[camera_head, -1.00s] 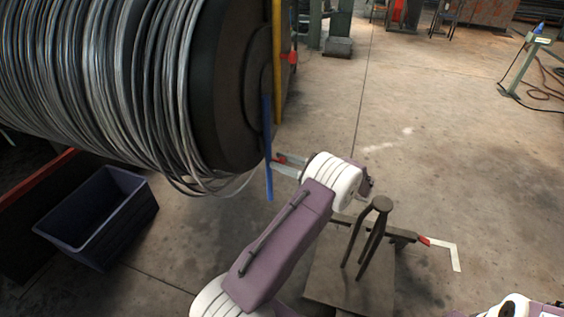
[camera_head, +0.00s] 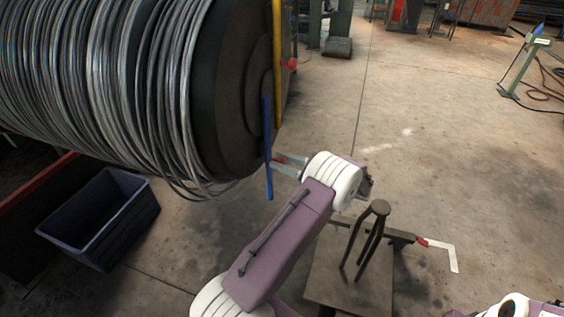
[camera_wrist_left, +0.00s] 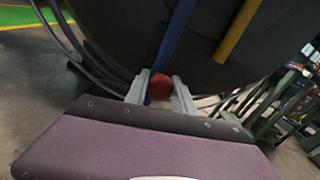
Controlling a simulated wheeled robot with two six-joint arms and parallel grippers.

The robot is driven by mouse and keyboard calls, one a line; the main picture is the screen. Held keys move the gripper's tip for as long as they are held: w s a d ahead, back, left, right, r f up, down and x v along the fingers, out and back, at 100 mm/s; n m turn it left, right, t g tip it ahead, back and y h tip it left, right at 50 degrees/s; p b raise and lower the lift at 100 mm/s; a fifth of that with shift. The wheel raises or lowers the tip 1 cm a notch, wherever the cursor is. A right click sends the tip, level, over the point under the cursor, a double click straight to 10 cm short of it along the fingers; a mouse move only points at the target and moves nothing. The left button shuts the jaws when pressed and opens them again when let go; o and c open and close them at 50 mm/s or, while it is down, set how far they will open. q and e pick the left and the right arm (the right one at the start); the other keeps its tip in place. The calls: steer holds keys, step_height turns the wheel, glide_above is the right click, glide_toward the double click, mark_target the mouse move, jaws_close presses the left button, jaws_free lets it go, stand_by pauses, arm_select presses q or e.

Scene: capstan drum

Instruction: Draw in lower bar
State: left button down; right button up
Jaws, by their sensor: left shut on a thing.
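A dark drum (camera_head: 235,95) wound with grey wire (camera_head: 115,85) fills the upper left of the head view. A blue bar (camera_head: 268,150) stands at its right end face, with its lower end below the drum's rim. The blue bar also shows in the wrist view (camera_wrist_left: 175,38). A round red knob (camera_wrist_left: 160,86) sits at it between the fingers of my left gripper (camera_wrist_left: 161,93). My left gripper (camera_head: 279,165) reaches the blue bar from the right and is shut on the knob.
A yellow bar (camera_head: 278,60) stands close beside the blue bar. A dark blue bin (camera_head: 125,225) stands under the drum at left. A dark stand (camera_head: 375,235) with a red-and-white crank-like piece (camera_head: 440,246) is below right. Open floor lies at right.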

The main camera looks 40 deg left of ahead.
mark_target(282, 158)
arm_select(q)
step_height(282, 158, up, 17)
steer(key=p, duration=1.2)
steer(key=shift+f+p, duration=0.15)
steer(key=shift+p, duration=0.2)
steer(key=c, duration=1.1)
jaws_free()
steer(key=shift+o, duration=0.2)
steer(key=shift+f, duration=0.1)
steer(key=w+d, duration=0.1)
steer(key=d, duration=0.8)
steer(key=shift+w, duration=0.25)
